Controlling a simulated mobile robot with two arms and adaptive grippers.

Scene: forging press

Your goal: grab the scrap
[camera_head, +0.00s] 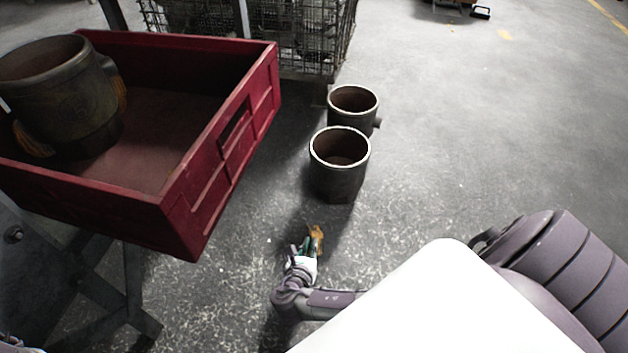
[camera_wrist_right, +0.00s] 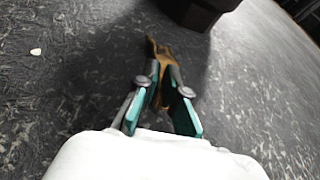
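The scrap (camera_wrist_right: 162,62) is a small, irregular orange-brown piece. In the head view the scrap (camera_head: 316,236) shows at the tip of my right gripper (camera_head: 308,246), above the grey floor. In the wrist view the teal-padded fingers of my right gripper (camera_wrist_right: 163,78) converge and close on the scrap from both sides. Its far end sticks out past the fingertips and its lower part lies between the pads. I cannot tell whether the scrap still touches the floor. My left gripper is not in view.
Two dark open cylinders (camera_head: 338,178) (camera_head: 353,106) stand on the floor beyond the gripper. A red bin (camera_head: 225,150) on a metal stand holds a large dark pot (camera_head: 62,95) at left. A wire cage (camera_head: 300,35) stands behind.

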